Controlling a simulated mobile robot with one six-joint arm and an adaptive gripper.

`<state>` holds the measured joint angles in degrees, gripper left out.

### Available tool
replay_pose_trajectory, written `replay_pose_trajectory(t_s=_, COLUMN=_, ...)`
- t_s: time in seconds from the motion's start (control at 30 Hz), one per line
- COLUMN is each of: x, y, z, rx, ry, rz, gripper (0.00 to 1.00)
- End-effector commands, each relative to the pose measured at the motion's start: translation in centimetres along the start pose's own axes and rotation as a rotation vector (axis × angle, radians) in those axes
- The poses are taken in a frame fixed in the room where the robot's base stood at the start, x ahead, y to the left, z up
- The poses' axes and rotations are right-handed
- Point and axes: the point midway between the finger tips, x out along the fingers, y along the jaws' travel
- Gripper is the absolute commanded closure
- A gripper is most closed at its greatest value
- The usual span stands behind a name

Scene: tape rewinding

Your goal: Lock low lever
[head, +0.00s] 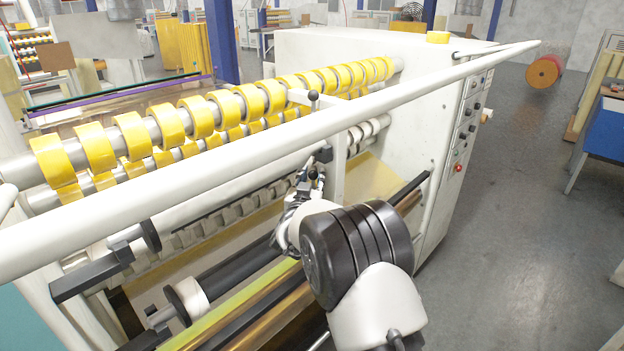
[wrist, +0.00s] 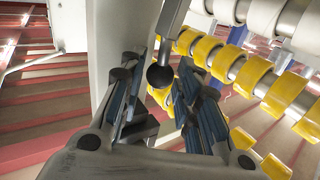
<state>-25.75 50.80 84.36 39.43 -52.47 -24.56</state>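The low lever shows in the head view as a small dark knob (head: 313,173) on the white upright, just above my gripper (head: 303,192). In the wrist view, a grey lever rod (wrist: 174,25) ends in a black ball knob (wrist: 159,76), which lies in line with the gap between the fingers of my gripper (wrist: 166,85). The fingers are apart, and no grip on the knob shows. Whether a finger touches it I cannot tell. An upper lever with a black ball (head: 313,96) stands higher on the same upright. My arm hides part of the area below.
Yellow tape rolls (head: 170,124) line the shafts behind. A long white bar (head: 215,155) crosses above my arm. A white upright (wrist: 112,35) stands close beside the left finger. A dark roller (head: 235,275) lies low at left. Open floor (head: 520,200) is at right.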

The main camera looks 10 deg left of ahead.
Motion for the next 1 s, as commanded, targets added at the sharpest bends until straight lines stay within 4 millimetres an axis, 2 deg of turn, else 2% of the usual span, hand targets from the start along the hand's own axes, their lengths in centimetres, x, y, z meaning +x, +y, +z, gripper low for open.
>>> replay_pose_trajectory(t_s=0.07, x=-0.01, y=0.0, z=-0.01, rx=0.0, ry=0.0, rz=0.0, gripper=0.78)
replay_pose_trajectory(t_s=0.4, x=-0.01, y=0.0, z=0.0, rx=0.0, ry=0.0, rz=0.0, gripper=1.0)
replay_pose_trajectory(t_s=0.8, x=-0.02, y=-0.06, z=0.01, rx=0.0, ry=0.0, rz=0.0, gripper=1.0)
replay_pose_trajectory(t_s=1.0, x=-0.1, y=-0.77, z=0.09, rx=0.0, ry=0.0, rz=0.0, gripper=1.0)
